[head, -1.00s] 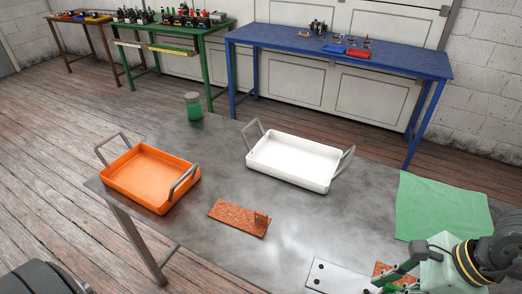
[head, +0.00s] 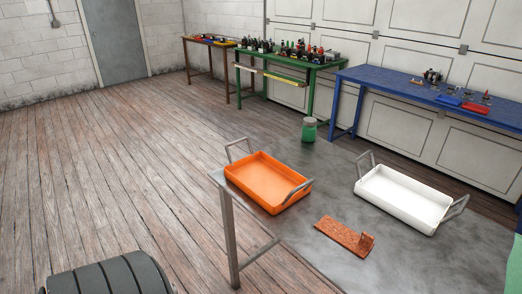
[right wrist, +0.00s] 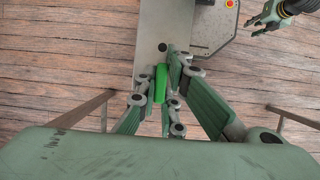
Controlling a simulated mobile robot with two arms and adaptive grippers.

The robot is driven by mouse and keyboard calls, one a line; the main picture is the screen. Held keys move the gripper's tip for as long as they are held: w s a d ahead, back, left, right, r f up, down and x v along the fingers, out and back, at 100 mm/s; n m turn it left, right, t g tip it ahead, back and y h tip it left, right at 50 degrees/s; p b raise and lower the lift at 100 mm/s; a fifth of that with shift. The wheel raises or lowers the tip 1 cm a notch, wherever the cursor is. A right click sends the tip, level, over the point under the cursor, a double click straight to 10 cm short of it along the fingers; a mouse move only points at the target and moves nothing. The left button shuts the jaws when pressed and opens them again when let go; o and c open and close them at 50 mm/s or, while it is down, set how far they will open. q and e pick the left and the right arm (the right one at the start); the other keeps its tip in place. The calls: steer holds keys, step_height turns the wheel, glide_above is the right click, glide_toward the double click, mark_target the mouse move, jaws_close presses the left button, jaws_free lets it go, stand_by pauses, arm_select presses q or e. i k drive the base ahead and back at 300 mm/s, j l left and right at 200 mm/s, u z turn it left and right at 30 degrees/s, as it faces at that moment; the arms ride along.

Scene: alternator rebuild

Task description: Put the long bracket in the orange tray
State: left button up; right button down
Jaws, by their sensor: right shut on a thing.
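The orange tray (head: 268,182) stands on the grey metal table, empty, with a raised metal handle at each end. Neither gripper shows in the head view.
An empty white tray (head: 404,198) stands to the right of the orange tray. A rusty bracket with an upright tab (head: 343,236) lies in front of them. A green jar (head: 309,129) stands behind. Table surface around the rusty bracket is clear.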

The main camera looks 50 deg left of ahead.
mark_target(266, 183)
steer(key=j, duration=2.1)
